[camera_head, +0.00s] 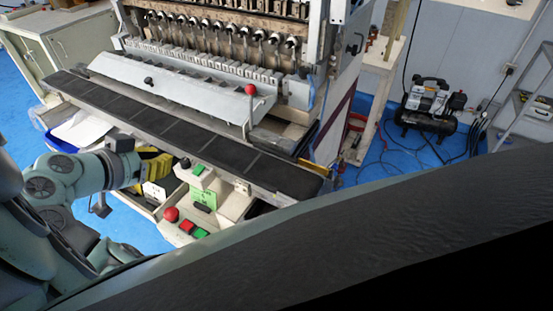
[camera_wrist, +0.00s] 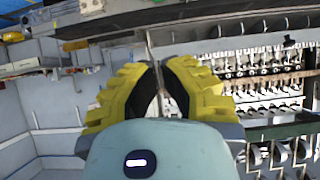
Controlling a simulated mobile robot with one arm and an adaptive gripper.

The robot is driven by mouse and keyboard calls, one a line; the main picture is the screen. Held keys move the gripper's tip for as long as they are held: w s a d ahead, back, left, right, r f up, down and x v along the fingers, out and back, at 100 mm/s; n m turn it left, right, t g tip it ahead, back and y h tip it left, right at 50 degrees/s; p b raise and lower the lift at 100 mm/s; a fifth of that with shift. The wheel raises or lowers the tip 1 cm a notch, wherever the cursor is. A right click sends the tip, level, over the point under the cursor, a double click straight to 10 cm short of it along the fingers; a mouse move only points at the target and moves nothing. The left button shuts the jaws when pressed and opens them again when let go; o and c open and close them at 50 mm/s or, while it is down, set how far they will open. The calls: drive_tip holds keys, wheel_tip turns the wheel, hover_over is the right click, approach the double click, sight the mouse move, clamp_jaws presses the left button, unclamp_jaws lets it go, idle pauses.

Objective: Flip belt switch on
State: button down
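My gripper (camera_head: 155,168) has yellow fingers with black pads and is at the lower left in the head view, just left of the control box (camera_head: 228,205). In the wrist view my gripper (camera_wrist: 161,75) shows its fingers close together, with nothing seen held; whether they meet is unclear. The box carries a red mushroom button (camera_head: 171,214), a red button (camera_head: 187,226), a green button (camera_head: 200,233) and a green label (camera_head: 204,199). A smaller raised part has a black knob (camera_head: 185,163) and a green button (camera_head: 198,170). Which control is the belt switch is unclear.
A long black belt (camera_head: 165,126) runs beside the box, in front of the winding machine (camera_head: 225,45). A red-knobbed lever (camera_head: 250,90) stands above it. A compressor (camera_head: 432,105) sits on the blue floor at the right. The wrist view faces machine parts (camera_wrist: 265,75) and a pale wall.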

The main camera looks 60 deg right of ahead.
hover_over(208, 164)
drive_tip(key=a, duration=0.4)
drive_tip(key=f, duration=0.4)
drive_tip(key=shift+s+d+f+b, duration=0.1)
drive_tip(key=shift+s+f+b, duration=0.1)
drive_tip(key=shift+f+b, duration=0.2)
drive_tip(key=shift+d+f+p, duration=0.2)
drive_tip(key=shift+f, duration=0.4)
drive_tip(key=shift+d+f+p, duration=0.2)
drive_tip(key=shift+f, duration=0.4)
drive_tip(key=shift+w+d+f, duration=0.15)
drive_tip(key=shift+d+f, duration=0.05)
drive_tip(key=shift+f, duration=0.8)
drive_tip(key=shift+p, duration=0.35)
drive_tip(key=shift+d+f+y+p, duration=0.3)
drive_tip(key=shift+y+p, duration=0.25)
drive_tip(key=shift+y, duration=0.25)
drive_tip(key=shift+f, duration=0.2)
drive_tip(key=shift+a+b, duration=0.2)
drive_tip(key=shift+b, duration=0.1)
